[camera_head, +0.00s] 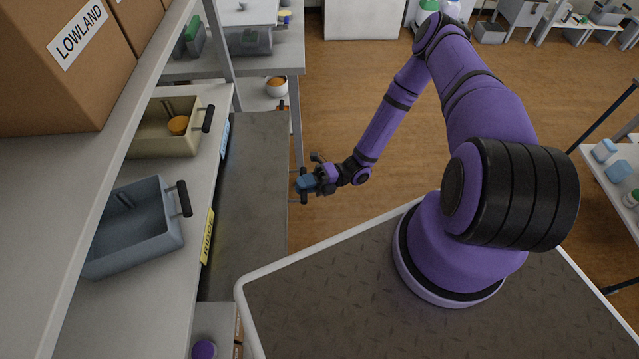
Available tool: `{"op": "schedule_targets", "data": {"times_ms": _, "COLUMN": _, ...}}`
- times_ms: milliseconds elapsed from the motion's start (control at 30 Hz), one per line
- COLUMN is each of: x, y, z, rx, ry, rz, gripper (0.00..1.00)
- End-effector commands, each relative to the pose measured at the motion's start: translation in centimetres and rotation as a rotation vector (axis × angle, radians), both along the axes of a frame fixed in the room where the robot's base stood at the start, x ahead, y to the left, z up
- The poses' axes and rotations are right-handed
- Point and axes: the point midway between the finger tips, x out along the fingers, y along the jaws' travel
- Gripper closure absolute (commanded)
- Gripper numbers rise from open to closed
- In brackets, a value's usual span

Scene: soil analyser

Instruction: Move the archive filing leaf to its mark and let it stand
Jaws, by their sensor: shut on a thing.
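A dark grey flat panel (245,190), which looks like the filing leaf, lies along the front of the shelf on the left. My gripper (304,184) is at the panel's right edge, about midway along it. Its blue fingertips are shut around a small dark bar that looks like a handle, though the grip is small and partly hidden in this view. I cannot make out a mark for the leaf.
A tan bin (157,145) and a grey-blue bin (140,228) stand on the shelf. Blue (224,139) and yellow (207,237) labels sit on its front edge. A cardboard box (60,65) is above. Open wooden floor (340,110) lies to the right.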

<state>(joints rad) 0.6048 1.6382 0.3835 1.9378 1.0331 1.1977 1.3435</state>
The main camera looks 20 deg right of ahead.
Motion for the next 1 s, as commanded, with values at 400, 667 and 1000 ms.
{"op": "schedule_targets", "data": {"times_ms": 400, "x": 5.1, "y": 12.6, "z": -0.1, "rx": 0.0, "ry": 0.0, "rz": 0.002, "gripper": 1.0}}
{"op": "schedule_targets", "data": {"times_ms": 667, "x": 7.2, "y": 17.5, "z": 0.0, "rx": -0.001, "ry": 0.0, "rz": 0.0, "gripper": 1.0}}
{"op": "schedule_targets", "data": {"times_ms": 1000, "x": 8.1, "y": 19.6, "z": 0.0, "rx": -0.001, "ry": 0.0, "rz": -0.001, "gripper": 1.0}}
